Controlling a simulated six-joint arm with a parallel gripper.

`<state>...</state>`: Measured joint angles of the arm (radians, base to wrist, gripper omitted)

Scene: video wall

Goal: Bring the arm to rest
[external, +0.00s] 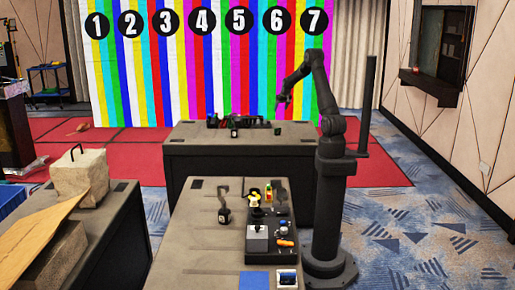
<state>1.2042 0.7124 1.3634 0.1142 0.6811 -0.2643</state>
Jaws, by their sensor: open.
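My dark arm stands on its round base at the right side of the front table. The upper arm rises and bends over to the left. My gripper (284,100) hangs in the air in front of the striped wall, above the level of the back table. It is small in the picture. It is open, and I see nothing held in it. It is apart from the tables and the objects on them.
The front table (200,245) carries a dark tray (258,258) with small coloured items, a blue square (254,281) and a dark item (224,215). The back table (190,150) holds dark equipment. A post (369,105) stands right of my arm. A block (80,173) sits on the left table.

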